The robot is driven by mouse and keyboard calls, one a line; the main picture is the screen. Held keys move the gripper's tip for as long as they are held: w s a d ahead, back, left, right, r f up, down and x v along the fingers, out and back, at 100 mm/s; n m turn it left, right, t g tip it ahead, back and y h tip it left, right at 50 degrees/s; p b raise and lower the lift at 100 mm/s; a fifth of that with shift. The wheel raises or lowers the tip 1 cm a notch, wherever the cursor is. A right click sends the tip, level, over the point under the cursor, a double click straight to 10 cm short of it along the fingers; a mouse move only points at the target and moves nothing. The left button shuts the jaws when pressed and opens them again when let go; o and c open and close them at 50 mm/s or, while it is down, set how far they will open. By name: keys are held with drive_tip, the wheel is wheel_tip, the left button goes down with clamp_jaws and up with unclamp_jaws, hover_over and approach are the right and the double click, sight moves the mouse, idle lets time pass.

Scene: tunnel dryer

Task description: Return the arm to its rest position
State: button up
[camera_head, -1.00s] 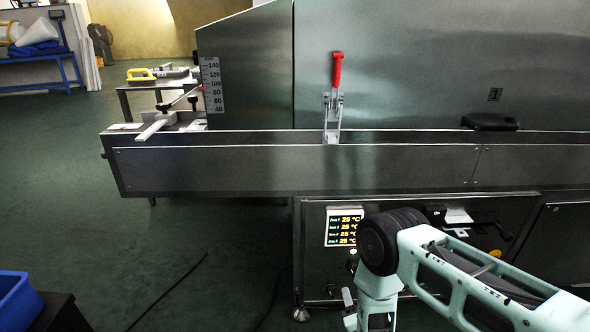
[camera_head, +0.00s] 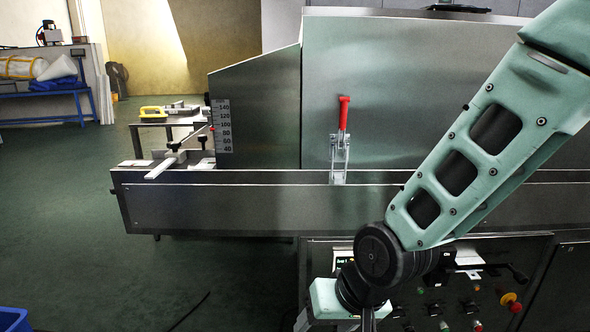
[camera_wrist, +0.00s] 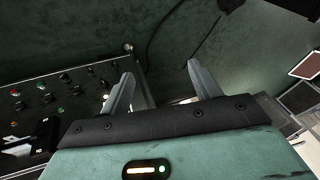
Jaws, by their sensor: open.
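My gripper (camera_wrist: 162,85) shows in the wrist view with its two grey fingers spread apart and nothing between them. Past the fingers lies the dark green floor. In the head view my arm reaches down from the upper right, and its lower end hangs in front of the control panel; the fingers are not clearly seen there. The arm hides part of the panel's display. The tunnel dryer (camera_head: 250,207) stands behind the arm, with its red-handled toggle clamp (camera_head: 343,114) upright on the front rail.
The control panel (camera_head: 430,300) with knobs and a red emergency button (camera_head: 510,301) is close behind my arm; buttons also show in the wrist view (camera_wrist: 45,86). A blue bin (camera_head: 14,320) is at lower left. The floor (camera_head: 70,210) at left is open.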

drive_tip(key=s+d+r+n+g+h, duration=0.1)
drive_tip(key=s+d+r+n+h, duration=0.15)
drive_tip(key=s+d, duration=0.35)
drive_tip(key=s+d+r+n+g+h, duration=0.1)
drive_tip(key=s+d+r+n+g, duration=0.2)
drive_tip(key=s, duration=0.6)
wheel_tip(320, 180, up, 31)
drive_tip(key=t+p, duration=0.1)
drive_tip(key=p, duration=2.8)
drive_tip(key=shift+w+f, duration=0.2)
drive_tip(key=shift+w, duration=0.05)
drive_tip(key=shift+d, duration=0.1)
drive_tip(key=shift+d, duration=0.15)
